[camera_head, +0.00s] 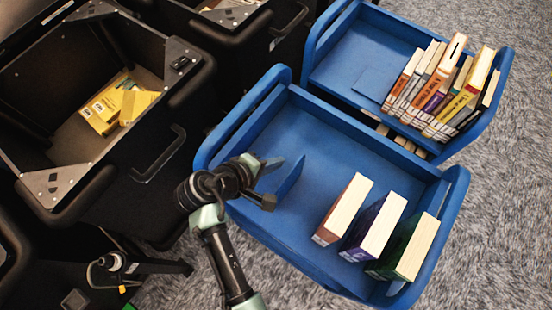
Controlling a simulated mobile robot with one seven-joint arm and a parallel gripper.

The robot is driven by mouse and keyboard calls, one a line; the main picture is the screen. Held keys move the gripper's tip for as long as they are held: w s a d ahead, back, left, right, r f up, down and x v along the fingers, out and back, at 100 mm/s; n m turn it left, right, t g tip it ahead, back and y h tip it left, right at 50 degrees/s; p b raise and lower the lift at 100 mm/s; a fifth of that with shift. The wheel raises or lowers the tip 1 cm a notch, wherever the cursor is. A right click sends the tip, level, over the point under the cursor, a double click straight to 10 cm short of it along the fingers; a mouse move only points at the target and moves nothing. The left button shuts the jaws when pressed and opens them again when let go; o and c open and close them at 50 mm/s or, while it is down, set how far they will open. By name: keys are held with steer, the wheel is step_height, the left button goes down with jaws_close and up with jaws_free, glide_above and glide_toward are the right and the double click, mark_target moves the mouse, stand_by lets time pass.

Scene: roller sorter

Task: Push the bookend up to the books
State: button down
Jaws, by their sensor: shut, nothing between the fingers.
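A blue bookend (290,176) stands upright on the near blue cart's shelf (300,222). It is the same blue as the cart. Three books stand apart in a row to its right: a brown one (343,210), a purple one (374,227) and a green one (405,248). A clear gap of bare shelf lies between the bookend and the brown book. My gripper (267,202) is shut and empty, just left of the bookend. I cannot tell whether it touches the bookend.
A second blue cart (345,60) behind holds a leaning row of several books (440,88). Black bins with handles stand at the left; one (90,110) has yellow books inside. Grey carpet (510,220) is clear at the right.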

mark_target(278, 184)
step_height(278, 184, down, 8)
steer(key=b, duration=0.7)
steer(key=shift+r, duration=0.15)
steer(key=shift+f+b, duration=0.65)
steer(key=shift+f, duration=0.35)
steer(key=shift+r+p, duration=0.2)
steer(key=shift+p, duration=0.3)
steer(key=shift+d, duration=0.1)
steer(key=shift+s+d+p, duration=0.25)
steer(key=shift+d+p, duration=0.05)
steer(key=shift+s+d+p, duration=0.8)
steer(key=shift+s+d, duration=0.2)
steer(key=shift+d, duration=0.4)
steer(key=shift+s+d+p, duration=0.8)
steer(key=shift+s+d, duration=0.2)
steer(key=shift+d, duration=0.35)
steer(key=shift+s+d+p, duration=0.8)
steer(key=shift+s+d, duration=0.2)
steer(key=shift+d, duration=0.4)
steer(key=shift+s+d+p, duration=0.55)
steer(key=shift+s+d, duration=0.35)
steer(key=shift+d, duration=0.3)
steer(key=shift+w+a, duration=0.1)
